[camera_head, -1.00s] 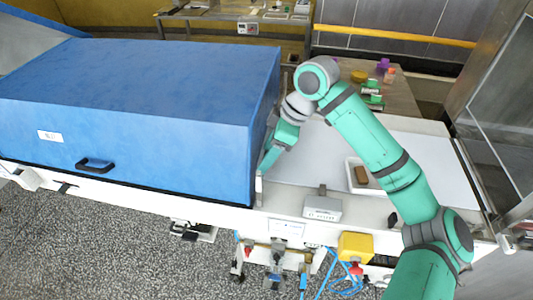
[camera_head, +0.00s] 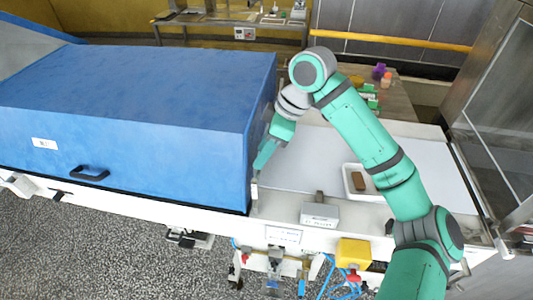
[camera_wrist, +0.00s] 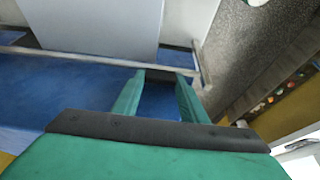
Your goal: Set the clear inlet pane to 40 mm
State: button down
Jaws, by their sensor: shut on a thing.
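The blue hood (camera_head: 130,90) covers the left of the machine, with its open end facing the pale belt (camera_head: 300,160). The clear inlet pane is hard to make out at that end; a thin pale strip (camera_wrist: 90,61) runs along the hood's mouth in the wrist view. My gripper (camera_head: 258,166) reaches down beside the hood's right end. In the wrist view my gripper (camera_wrist: 164,75) has its two green fingers at this strip, shut on a dark piece between them, taken to be part of the pane. The pane's lower edge and its height above the belt cannot be seen.
A white tray (camera_head: 348,184) with a brown block (camera_head: 358,181) lies on the belt to the right. A grey box (camera_head: 320,214) and a yellow box (camera_head: 354,252) sit along the machine's front. A side table (camera_head: 398,103) with small coloured items stands behind my arm.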

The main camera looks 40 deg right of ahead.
jog(key=shift+r, duration=0.25)
jog(key=c, duration=1.1)
grip_release()
jog(key=shift+s, duration=0.1)
jog(key=v, duration=1)
jog(key=shift+s+d+r, duration=0.1)
jog(key=shift+d+r, duration=0.05)
jog(key=shift+r, duration=0.15)
